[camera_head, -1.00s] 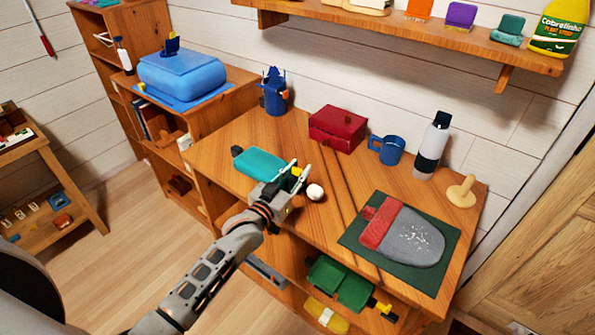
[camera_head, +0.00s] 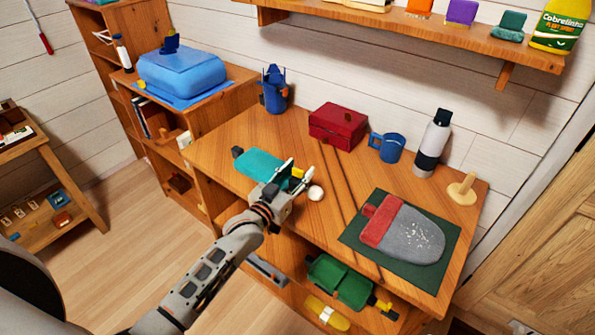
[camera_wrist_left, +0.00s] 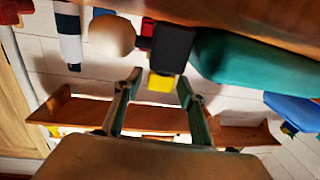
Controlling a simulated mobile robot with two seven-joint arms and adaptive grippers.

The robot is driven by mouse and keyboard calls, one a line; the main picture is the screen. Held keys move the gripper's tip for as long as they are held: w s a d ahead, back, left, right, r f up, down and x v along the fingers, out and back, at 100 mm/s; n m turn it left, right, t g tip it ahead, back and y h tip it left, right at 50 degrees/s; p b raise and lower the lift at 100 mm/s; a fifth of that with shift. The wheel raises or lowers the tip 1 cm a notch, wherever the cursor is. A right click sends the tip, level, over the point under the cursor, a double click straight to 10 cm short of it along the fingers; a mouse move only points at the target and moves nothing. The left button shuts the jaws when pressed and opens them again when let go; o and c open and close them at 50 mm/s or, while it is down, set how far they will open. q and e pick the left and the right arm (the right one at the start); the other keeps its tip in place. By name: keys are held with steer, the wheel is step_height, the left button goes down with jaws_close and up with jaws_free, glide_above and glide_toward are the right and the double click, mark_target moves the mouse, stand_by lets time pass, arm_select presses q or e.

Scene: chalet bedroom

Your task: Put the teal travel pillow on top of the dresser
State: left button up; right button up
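The teal travel pillow (camera_head: 258,163) lies on the top of the wooden dresser (camera_head: 222,150), near its front left part. A dark piece shows at its left end. My left gripper (camera_head: 299,170) is just over the pillow's right end, beside a small yellow piece, and hides part of it. In the left wrist view the gripper (camera_wrist_left: 157,92) is open, fingers apart. A black block (camera_wrist_left: 172,47) with a yellow piece is ahead of the fingers, next to the teal pillow (camera_wrist_left: 240,62). Contact cannot be told. My right gripper is out of view.
A pale ball (camera_head: 315,193) sits close to the gripper. A red box (camera_head: 338,126), blue mug (camera_head: 387,148), bottle (camera_head: 433,145) and grey-red item on a green mat (camera_head: 360,242) share the top. A green item (camera_head: 340,280) lies on the shelf below.

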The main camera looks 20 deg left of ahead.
arm_select(q)
steer(key=shift+r, duration=0.5)
steer(key=v, duration=1.2)
steer(key=s+d+f+m+g+y, duration=0.1)
steer(key=s+f+g, duration=0.5)
steer(key=s+f, duration=1.3)
steer(key=shift+s+d+f+g+y, duration=0.15)
steer(key=shift+s+d+g+y, duration=0.2)
steer(key=shift+s, duration=0.5)
